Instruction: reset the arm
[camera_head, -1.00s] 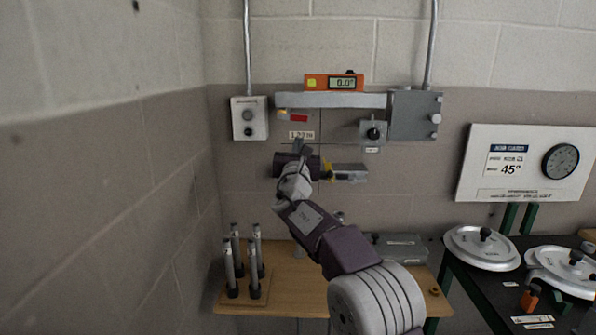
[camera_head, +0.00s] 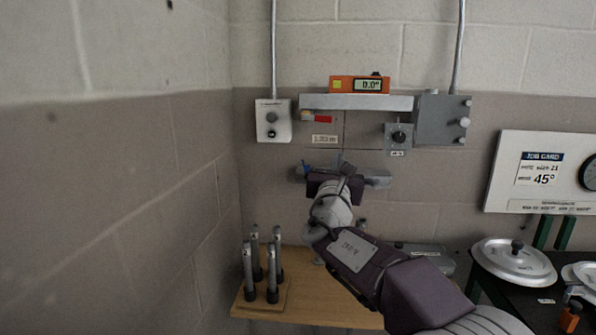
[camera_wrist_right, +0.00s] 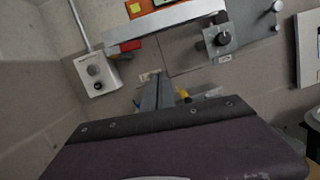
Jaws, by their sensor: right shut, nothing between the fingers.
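My right arm reaches up from the lower right in the head view. Its gripper (camera_head: 340,164) is in front of the wall, below the grey horizontal bar (camera_head: 357,102). The fingers are shut and hold nothing; they also show in the right wrist view (camera_wrist_right: 157,90), pointing towards the wall. The gripper partly hides a grey fitting with blue and yellow parts (camera_head: 377,179) behind it. I cannot tell whether they touch. My left gripper is not in view.
An orange level reading 0.0° (camera_head: 359,85) sits on the bar. A grey box (camera_head: 440,118) and a white switch box (camera_head: 273,121) flank it. Below, a wooden shelf (camera_head: 310,300) holds several upright grey rods (camera_head: 272,270). Silver discs (camera_head: 513,262) lie on a dark table at right.

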